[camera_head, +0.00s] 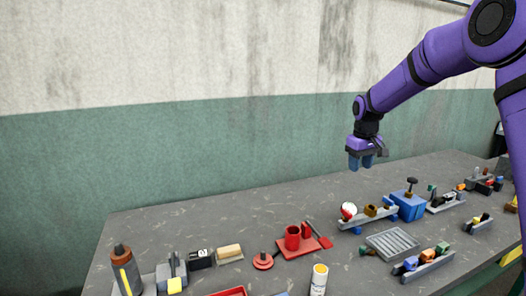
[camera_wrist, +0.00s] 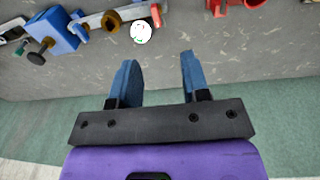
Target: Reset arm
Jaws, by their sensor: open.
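My gripper (camera_head: 361,163) hangs from my purple arm above the back part of the grey table (camera_head: 190,225), fingers pointing down.
A red tray with a red cup (camera_head: 292,238) stands mid-table. A grey slatted plate (camera_head: 392,243) and a bar with coloured pieces (camera_head: 424,265) lie to the right. A dark, orange-topped cylinder (camera_head: 126,270) stands at the left front. The green-and-white wall (camera_head: 180,140) rises behind the table.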

